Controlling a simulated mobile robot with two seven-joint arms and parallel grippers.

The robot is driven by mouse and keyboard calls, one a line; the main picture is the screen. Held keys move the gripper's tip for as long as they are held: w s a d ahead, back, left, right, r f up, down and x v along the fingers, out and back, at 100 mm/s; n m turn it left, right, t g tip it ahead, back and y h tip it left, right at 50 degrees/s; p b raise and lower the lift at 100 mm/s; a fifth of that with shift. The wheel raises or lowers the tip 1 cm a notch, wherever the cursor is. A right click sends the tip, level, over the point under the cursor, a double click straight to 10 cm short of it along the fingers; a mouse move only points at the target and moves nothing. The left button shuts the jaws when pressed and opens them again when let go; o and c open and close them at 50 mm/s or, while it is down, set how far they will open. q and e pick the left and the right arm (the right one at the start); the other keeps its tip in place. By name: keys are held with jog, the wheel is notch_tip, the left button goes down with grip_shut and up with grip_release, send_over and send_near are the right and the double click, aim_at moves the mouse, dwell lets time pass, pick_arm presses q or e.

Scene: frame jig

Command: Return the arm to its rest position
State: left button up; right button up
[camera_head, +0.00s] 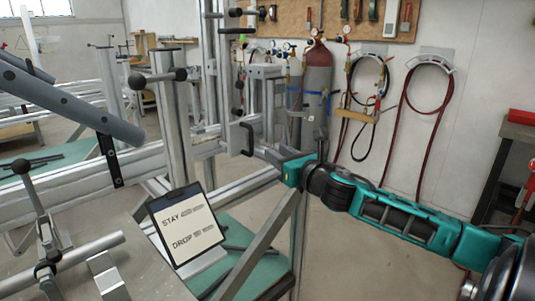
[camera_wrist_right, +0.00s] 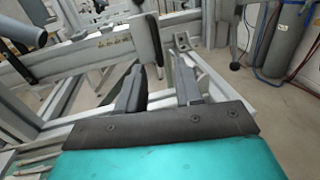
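My right arm comes in from the right in the head view, teal and black. Its gripper (camera_head: 264,153) is beside the metal frame (camera_head: 208,148), close to a black handle (camera_head: 248,138). In the right wrist view the two grey fingers of this gripper (camera_wrist_right: 159,76) stand apart with nothing held between them. A black handle (camera_wrist_right: 148,40) shows just beyond the fingertips; I cannot tell whether they touch it. My left gripper is in neither view.
A clipboard sign (camera_head: 186,228) reading STAY and DROP stands below the frame. A grey tube (camera_head: 65,98) and clamp levers crowd the left. Gas cylinders (camera_head: 316,90) and hoses (camera_head: 420,115) line the back wall. Floor is open behind my right arm.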

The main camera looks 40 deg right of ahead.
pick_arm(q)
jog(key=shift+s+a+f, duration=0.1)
pick_arm(e)
jog(key=shift+f, duration=0.1)
